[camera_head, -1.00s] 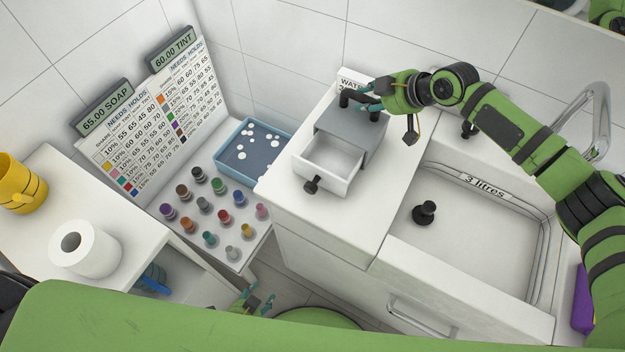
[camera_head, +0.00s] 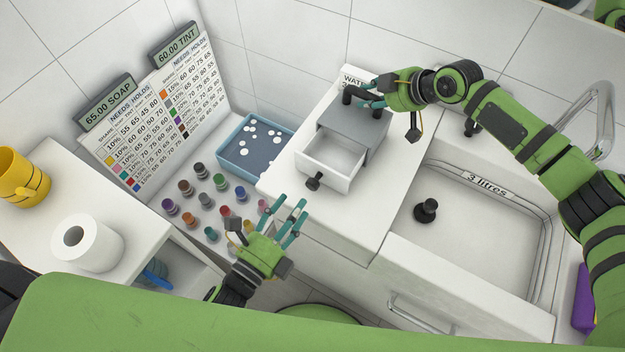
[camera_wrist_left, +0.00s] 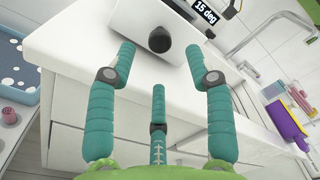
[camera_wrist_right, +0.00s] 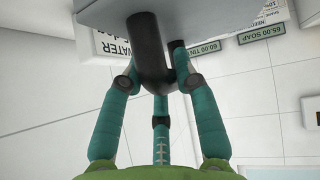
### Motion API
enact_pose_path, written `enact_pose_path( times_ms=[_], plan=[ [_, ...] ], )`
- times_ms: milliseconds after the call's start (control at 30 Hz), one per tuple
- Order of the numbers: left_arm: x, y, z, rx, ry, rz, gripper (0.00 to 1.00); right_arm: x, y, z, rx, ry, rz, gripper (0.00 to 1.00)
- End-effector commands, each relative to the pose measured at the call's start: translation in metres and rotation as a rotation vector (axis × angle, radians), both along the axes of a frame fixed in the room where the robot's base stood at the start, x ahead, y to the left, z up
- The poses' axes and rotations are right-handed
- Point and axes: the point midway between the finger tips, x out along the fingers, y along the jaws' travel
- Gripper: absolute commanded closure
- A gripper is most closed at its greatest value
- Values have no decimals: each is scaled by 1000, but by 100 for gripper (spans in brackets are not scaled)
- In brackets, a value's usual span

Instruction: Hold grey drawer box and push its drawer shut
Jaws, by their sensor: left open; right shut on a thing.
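The grey drawer box (camera_head: 362,122) stands on the white counter, with its white drawer (camera_head: 331,162) pulled out toward the front left. The drawer looks empty. A black knob (camera_head: 313,182) is on the drawer front; it also shows in the left wrist view (camera_wrist_left: 160,38). My right gripper (camera_head: 372,97) is shut on the black handle of the box, and the right wrist view shows its fingers around the handle (camera_wrist_right: 148,52). My left gripper (camera_head: 291,222) is open and empty, in front of the counter edge, below and left of the knob, fingers toward it and apart from it.
A sink basin (camera_head: 470,225) with a black plug (camera_head: 426,210) lies right of the box. A blue tray (camera_head: 222,160) and several small coloured bottles stand to the left. A white roll (camera_head: 88,243) and a yellow mug (camera_head: 22,177) sit on the left shelf.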

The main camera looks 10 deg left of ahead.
Motion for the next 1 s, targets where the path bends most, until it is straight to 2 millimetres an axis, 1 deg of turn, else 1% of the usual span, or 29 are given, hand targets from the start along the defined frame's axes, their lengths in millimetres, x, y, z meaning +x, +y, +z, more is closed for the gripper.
enact_pose_path(
  times_ms=[33, 200, 300, 400, 567, 800, 833, 867, 900, 933, 967, 1000],
  plan=[
    [11, -5, 1, -1, -4, -1, 47, -1, 0, -1, -1, 2, 1, 98],
    [42, -18, 0, -1, -1, 0, 47, -1, 0, -1, -1, 2, 1, 98],
    [56, -25, 1, -2, 0, 0, 47, -1, 0, -1, -1, 2, 1, 98],
    [66, -29, 0, -3, 1, 1, 47, -1, 0, -1, -1, 2, 1, 98],
    [73, -33, -1, -3, 3, 1, 47, -1, 0, -1, -1, 2, 1, 98],
    [73, -33, -1, -3, 4, 1, 47, -1, 0, -1, -1, 2, 1, 98],
    [73, -33, -1, -3, 4, 1, 51, -1, 0, -1, -1, 2, 1, 98],
    [73, -33, -1, -3, 4, 1, 63, -1, 0, -1, -1, 2, 1, 98],
    [73, -33, -1, -3, 4, 1, 79, -1, 0, -1, -1, 2, 1, 98],
    [73, -33, -1, -3, 4, 1, 91, -1, 0, -1, -1, 2, 1, 98],
    [73, -33, -1, -3, 4, 1, 100, -1, 0, -1, -1, 2, 1, 98],
    [73, -33, -1, -3, 3, 1, 100, -1, 0, -1, -1, 2, 1, 98]
  ],
)
